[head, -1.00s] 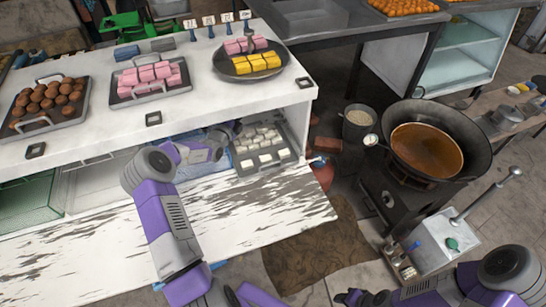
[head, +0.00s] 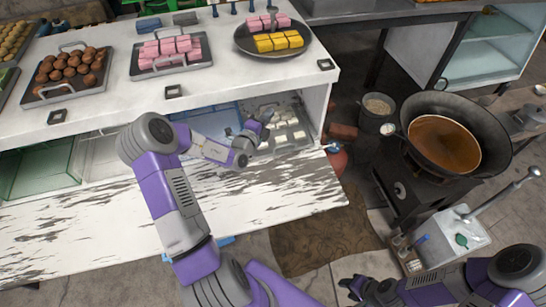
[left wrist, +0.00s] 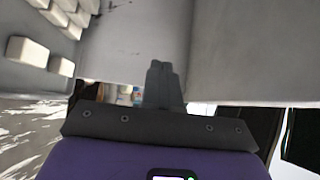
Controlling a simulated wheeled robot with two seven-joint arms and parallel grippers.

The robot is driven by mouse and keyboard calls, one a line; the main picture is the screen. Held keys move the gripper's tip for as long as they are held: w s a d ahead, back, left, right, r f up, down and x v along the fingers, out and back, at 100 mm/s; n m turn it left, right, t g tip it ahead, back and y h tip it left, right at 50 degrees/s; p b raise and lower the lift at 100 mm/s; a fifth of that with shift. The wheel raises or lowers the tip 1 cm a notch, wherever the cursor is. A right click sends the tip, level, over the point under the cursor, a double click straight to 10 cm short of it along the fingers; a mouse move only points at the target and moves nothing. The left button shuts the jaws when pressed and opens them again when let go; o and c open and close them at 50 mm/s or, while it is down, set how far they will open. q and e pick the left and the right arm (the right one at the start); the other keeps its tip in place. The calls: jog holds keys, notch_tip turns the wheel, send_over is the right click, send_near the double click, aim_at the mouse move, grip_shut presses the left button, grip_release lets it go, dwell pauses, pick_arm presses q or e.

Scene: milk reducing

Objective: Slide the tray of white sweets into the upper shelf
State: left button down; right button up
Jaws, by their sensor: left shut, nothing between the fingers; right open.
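The grey tray (head: 285,147) of white sweets (head: 284,122) sits in the opening under the white counter top, near its right end. Part of it is hidden by the counter top and my left arm. White sweets also show at the upper left of the left wrist view (left wrist: 28,52). My left gripper (head: 264,120) is shut and empty, inside the opening at the left side of the tray. Its closed fingers show in the left wrist view (left wrist: 163,75); I cannot tell whether they touch the tray. My right gripper (head: 348,290) is open and empty, low over the floor, far from the tray.
On the counter top (head: 215,100) stand trays of brown balls (head: 70,70) and pink sweets (head: 172,52), and a round plate of yellow and pink sweets (head: 273,42). The worn white ledge (head: 290,188) is bare. A large wok (head: 445,145) stands at the right.

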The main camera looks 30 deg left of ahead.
pick_arm(q)
jog(key=s+d+b, duration=0.1)
jog(key=s+d, duration=0.4)
jog(key=d, duration=0.1)
notch_tip(320, 180, down, 15)
jog(key=b, duration=0.6)
jog(key=shift+f+b, duration=0.2)
jog(key=shift+b, duration=0.2)
jog(key=shift+w+a+r, duration=0.2)
jog(key=shift+w+a, duration=0.2)
pick_arm(e)
notch_tip(320, 180, down, 8)
jog(key=shift+f, duration=0.15)
